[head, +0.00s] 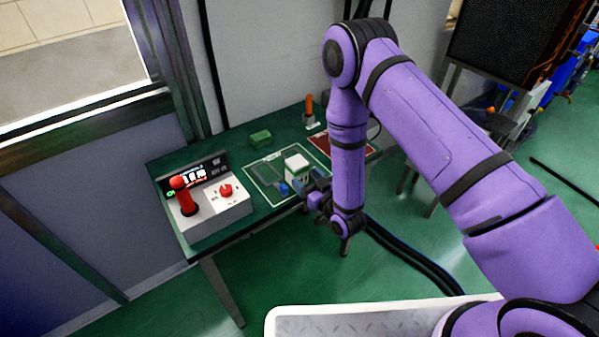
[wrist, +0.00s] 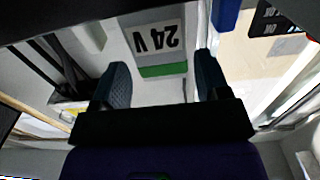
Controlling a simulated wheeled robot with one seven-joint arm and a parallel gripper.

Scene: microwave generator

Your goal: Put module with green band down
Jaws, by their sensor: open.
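The module with the green band (head: 298,167) is a white block at the green outlined area (head: 262,178) of the table. In the wrist view the module (wrist: 158,40) shows "24 V" lettering upside down and a green band. My gripper (head: 303,187) is close in front of the module at the table's front edge. In the wrist view my gripper (wrist: 160,72) is open, with one finger on each side of the module's face. Gaps show between the fingers and the module. The module's base is partly hidden by the gripper in the head view.
A control box (head: 212,207) with a red lever and red knob stands at the table's left end. A green block (head: 260,138) and an orange-handled item (head: 309,112) stand at the back. A red area (head: 357,150) lies to the right, partly behind my arm.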

